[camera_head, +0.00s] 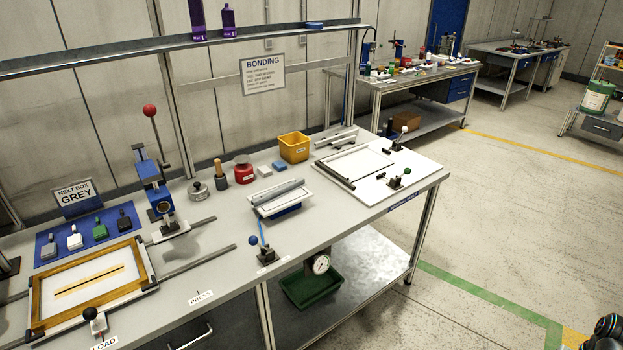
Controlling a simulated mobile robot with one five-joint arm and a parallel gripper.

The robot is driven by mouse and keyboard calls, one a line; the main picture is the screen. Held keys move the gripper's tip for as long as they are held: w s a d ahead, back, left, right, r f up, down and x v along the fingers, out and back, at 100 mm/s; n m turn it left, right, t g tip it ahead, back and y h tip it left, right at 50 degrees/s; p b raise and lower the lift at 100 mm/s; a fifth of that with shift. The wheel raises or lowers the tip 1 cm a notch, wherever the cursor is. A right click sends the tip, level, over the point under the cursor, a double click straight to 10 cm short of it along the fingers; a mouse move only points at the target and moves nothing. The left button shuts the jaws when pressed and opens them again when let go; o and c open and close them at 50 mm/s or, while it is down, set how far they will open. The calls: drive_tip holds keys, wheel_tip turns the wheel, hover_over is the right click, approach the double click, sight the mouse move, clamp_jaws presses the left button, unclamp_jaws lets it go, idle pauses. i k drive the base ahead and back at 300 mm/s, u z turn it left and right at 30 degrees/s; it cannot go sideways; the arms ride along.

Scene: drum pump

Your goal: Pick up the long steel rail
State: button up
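Several long metal pieces lie on the grey workbench (330,222), and I cannot tell for sure which is the long steel rail. A pair of loose steel bars (336,137) lies at the back right, beyond the white framed plate. A grey steel bar (278,190) rests across a white tray-like fixture at the middle. Two long slide rails (200,261) run out from the wooden frame under the blue press. My gripper cannot be made out; only dark rounded parts, possibly mine, show at the bottom right corner.
A yellow bin (294,147), a red tin (243,171) and a blue press (157,188) stand along the back of the bench. A ball-topped lever (263,247) stands at its front edge. A green tray (311,287) is on the lower shelf.

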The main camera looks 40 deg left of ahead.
sight(265, 200)
drive_tip(key=i, duration=1.85)
drive_tip(key=u, duration=4.25)
drive_tip(key=i, duration=0.9)
drive_tip(key=u, duration=0.2)
